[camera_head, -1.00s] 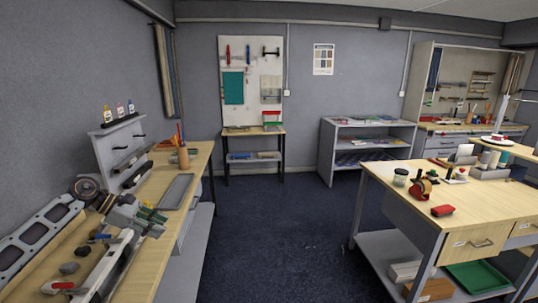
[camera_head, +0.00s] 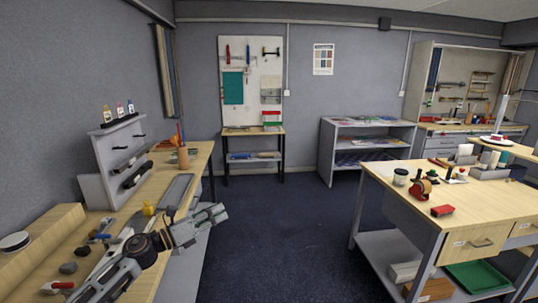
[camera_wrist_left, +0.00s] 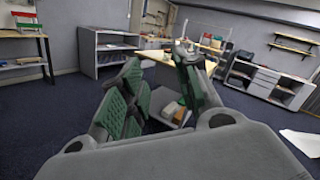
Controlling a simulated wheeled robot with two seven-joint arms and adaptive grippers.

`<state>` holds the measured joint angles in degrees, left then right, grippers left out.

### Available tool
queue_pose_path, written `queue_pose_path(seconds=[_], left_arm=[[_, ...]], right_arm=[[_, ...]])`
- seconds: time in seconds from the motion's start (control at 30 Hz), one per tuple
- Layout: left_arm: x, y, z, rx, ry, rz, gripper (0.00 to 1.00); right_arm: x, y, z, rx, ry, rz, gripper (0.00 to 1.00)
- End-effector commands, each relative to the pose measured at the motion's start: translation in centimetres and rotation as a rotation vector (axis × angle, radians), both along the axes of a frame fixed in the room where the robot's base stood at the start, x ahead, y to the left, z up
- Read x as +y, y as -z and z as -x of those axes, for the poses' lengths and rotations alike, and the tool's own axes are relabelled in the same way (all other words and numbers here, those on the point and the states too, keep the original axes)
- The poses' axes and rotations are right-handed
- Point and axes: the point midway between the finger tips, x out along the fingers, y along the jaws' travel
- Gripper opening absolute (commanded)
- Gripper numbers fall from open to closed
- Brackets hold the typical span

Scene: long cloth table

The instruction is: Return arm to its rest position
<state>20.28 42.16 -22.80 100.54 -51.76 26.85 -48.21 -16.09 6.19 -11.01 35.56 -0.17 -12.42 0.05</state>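My left arm (camera_head: 128,264) comes in from the lower left over the wooden workbench (camera_head: 203,160). My left gripper (camera_head: 220,212) points right, at the bench's right edge and partly over the dark floor. In the left wrist view, the green-padded fingers of the left gripper (camera_wrist_left: 160,72) stand apart with nothing held between them. The central work table shows beyond them there. My right arm and gripper are not in view.
The central table (camera_head: 465,205) stands to the right, with a red tape dispenser (camera_head: 421,187). The dark floor (camera_head: 290,230) between them is clear.

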Motion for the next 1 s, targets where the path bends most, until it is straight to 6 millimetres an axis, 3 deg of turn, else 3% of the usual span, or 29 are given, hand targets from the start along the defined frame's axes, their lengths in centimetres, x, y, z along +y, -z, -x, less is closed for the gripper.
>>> queue_pose_path(seconds=[0.2,0.47,0.77,1.0], left_arm=[[-0.4,-0.1,0.3,0.124,-0.111,0.249,0.32],[0.7,1.0,0.7,0.296,-0.257,0.538,0.32],[3.0,4.1,2.1,0.52,-0.438,0.86,0.32],[4.9,7.9,4.2,0.71,-0.599,1.102,0.32]], right_arm=[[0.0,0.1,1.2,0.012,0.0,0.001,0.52],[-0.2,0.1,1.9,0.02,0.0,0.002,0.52],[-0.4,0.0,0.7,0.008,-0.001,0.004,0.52],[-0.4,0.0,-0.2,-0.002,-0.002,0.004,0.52]])
